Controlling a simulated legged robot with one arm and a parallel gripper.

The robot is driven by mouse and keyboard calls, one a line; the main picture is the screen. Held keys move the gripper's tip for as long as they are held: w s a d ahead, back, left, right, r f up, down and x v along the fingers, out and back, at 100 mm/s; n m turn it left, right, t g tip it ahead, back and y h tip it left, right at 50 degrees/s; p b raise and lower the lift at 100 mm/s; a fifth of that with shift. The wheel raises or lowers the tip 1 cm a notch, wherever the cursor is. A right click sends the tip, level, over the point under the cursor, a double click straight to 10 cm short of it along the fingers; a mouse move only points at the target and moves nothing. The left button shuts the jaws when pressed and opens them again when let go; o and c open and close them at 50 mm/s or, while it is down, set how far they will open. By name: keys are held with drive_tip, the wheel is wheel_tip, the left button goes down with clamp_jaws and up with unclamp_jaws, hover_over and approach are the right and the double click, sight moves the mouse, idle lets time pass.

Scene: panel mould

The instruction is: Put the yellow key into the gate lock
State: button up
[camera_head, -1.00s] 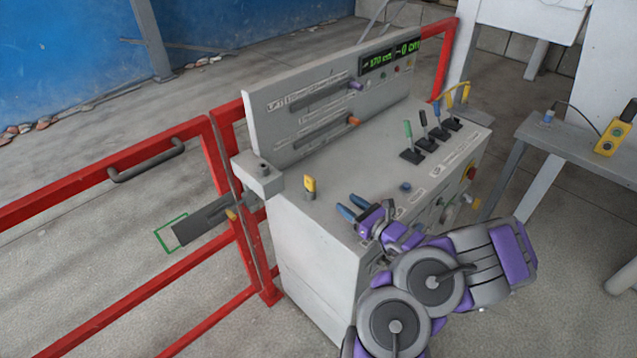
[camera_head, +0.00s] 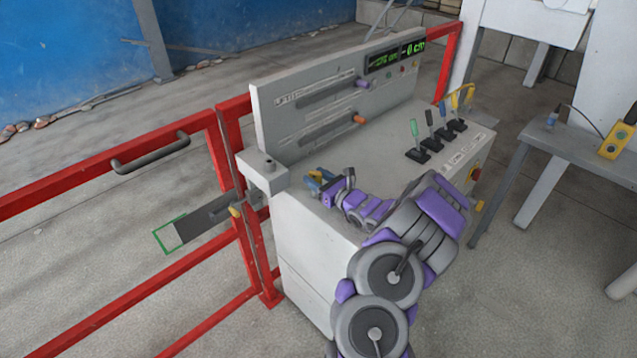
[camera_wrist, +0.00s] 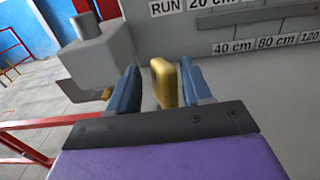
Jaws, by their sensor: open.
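The yellow key (camera_wrist: 167,82) stands upright on the console top, between the two blue fingers of my gripper (camera_wrist: 163,88) in the wrist view. A gap shows on each side of it, so my gripper is open around it. In the head view my gripper (camera_head: 317,181) is at the console's left end and the key (camera_head: 316,174) is partly hidden by the fingers. A grey box with a round stub on top (camera_head: 264,170), perhaps the gate lock, sits at the console's left corner beside the red gate (camera_head: 90,183). It also shows at left in the wrist view (camera_wrist: 97,58).
The grey console (camera_head: 300,240) has an upright panel (camera_head: 340,95) with sliders behind my gripper. Several coloured levers (camera_head: 435,135) stand at its right. A grey latch plate (camera_head: 205,217) with a yellow handle is on the gate. A side table (camera_head: 570,135) stands right.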

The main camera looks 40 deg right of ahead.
drive_tip(key=shift+w+a, duration=0.9)
drive_tip(key=shift+w, duration=0.1)
drive_tip(key=shift+w+d+f, duration=0.1)
drive_tip(key=shift+d, duration=0.8)
drive_tip(key=shift+d+f, duration=0.1)
drive_tip(key=shift+d, duration=0.4)
drive_tip(key=shift+c, duration=1.2)
drive_tip(key=shift+a+r, duration=0.25)
drive_tip(key=shift+a, duration=0.75)
drive_tip(key=c, duration=0.6)
drive_tip(key=shift+d+f, duration=0.15)
drive_tip(key=shift+d, duration=0.4)
clamp_jaws()
